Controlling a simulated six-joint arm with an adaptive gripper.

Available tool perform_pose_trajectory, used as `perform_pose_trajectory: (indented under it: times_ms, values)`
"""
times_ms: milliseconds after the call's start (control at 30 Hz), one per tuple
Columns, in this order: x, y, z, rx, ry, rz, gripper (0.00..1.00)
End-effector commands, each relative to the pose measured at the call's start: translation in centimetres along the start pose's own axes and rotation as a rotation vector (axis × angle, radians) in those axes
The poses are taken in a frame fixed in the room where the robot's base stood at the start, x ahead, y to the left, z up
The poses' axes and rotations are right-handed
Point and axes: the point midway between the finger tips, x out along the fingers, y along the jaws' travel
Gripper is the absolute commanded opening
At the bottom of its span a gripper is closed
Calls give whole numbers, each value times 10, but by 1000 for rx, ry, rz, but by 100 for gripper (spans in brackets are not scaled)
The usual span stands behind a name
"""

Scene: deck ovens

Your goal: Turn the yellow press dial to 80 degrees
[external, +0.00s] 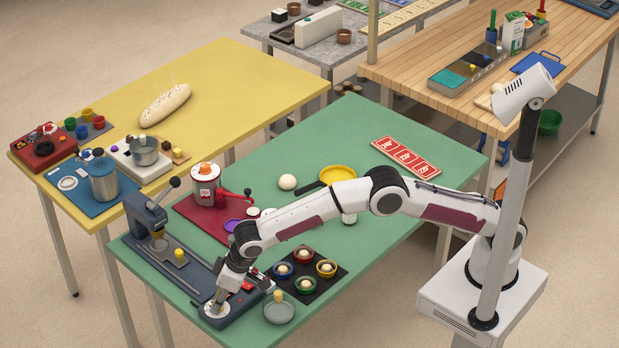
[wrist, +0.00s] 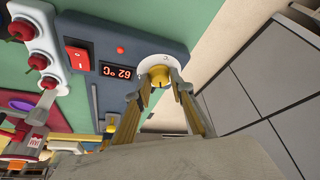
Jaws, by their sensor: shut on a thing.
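The yellow press dial (wrist: 160,74) sits on a round white scale plate (wrist: 143,66) at the end of a dark blue-grey control box (wrist: 90,30). My gripper (wrist: 160,84) is shut on the dial, one finger on each side. In the external view my gripper (external: 217,303) points down at the white plate at the box's front corner and largely hides the dial. A small display (wrist: 116,71) with lit red digits lies beside the dial. It appears upside down in the wrist view and its digits seem to read 62 °C.
A red switch (wrist: 77,58) and a red lamp (wrist: 120,50) are on the box. A grey dish with a yellow knob (external: 279,311) and a black tray of coloured bowls (external: 318,285) stand close right. The press (external: 150,218) stands behind. The table edge is near.

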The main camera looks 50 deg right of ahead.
Motion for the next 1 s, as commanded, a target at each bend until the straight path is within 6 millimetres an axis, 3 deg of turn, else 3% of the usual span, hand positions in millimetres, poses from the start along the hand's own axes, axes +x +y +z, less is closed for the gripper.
perform_pose_trajectory:
  times_ms: [500, 1000]
  values:
    - [2, -2, 2, 186, -5, 79, 1]
    - [2, -2, 2, 207, -5, 88, 1]
